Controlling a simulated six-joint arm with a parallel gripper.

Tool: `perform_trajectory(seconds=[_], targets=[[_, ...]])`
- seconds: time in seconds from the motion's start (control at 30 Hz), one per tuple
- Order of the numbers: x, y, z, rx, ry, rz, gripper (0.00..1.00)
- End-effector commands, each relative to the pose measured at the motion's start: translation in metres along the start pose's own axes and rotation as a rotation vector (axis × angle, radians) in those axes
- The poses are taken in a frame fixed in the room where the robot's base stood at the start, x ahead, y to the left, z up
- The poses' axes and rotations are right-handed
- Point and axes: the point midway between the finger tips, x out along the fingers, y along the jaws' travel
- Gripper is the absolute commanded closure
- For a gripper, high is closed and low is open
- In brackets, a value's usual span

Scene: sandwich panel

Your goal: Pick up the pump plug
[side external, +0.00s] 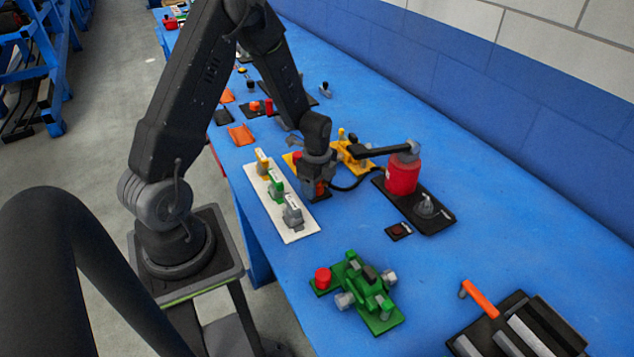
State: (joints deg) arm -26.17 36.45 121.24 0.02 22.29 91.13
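My gripper (316,186) points down over the blue table, just right of a white panel. Its fingers are small and dark here, so I cannot tell whether they are open or shut. A small red-orange part shows at the fingers. A black cable (347,187) curves from beside the gripper towards a red cylinder (403,176) with a black lever arm on a black base. I cannot make out which part is the pump plug; the area at the fingertips is partly hidden by the gripper. The white panel (294,234) carries a yellow, a green and a grey connector in a row.
A yellow fixture (353,158) stands close behind the gripper. A green device (363,290) with a red knob sits in front. A small black plate (398,231) lies near the red cylinder's base. A black unit with an orange handle (480,299) is at lower right.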

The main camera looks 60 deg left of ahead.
Motion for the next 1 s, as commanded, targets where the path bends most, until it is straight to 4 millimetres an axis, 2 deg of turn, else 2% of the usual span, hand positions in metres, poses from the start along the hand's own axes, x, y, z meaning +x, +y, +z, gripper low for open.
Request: perform_trajectory(seconds=[0.07,0.47,0.77,1.0], targets=[[0.0,0.0,0.0,0.0,0.0,0.0,0.49],[0.0,0.0,0.0,0.0,0.0,0.0,0.87],[-0.002,0.0,0.0,0.0,0.0,-0.001,0.89],[-0.024,-0.001,0.0,0.0,0.0,-0.005,0.89]])
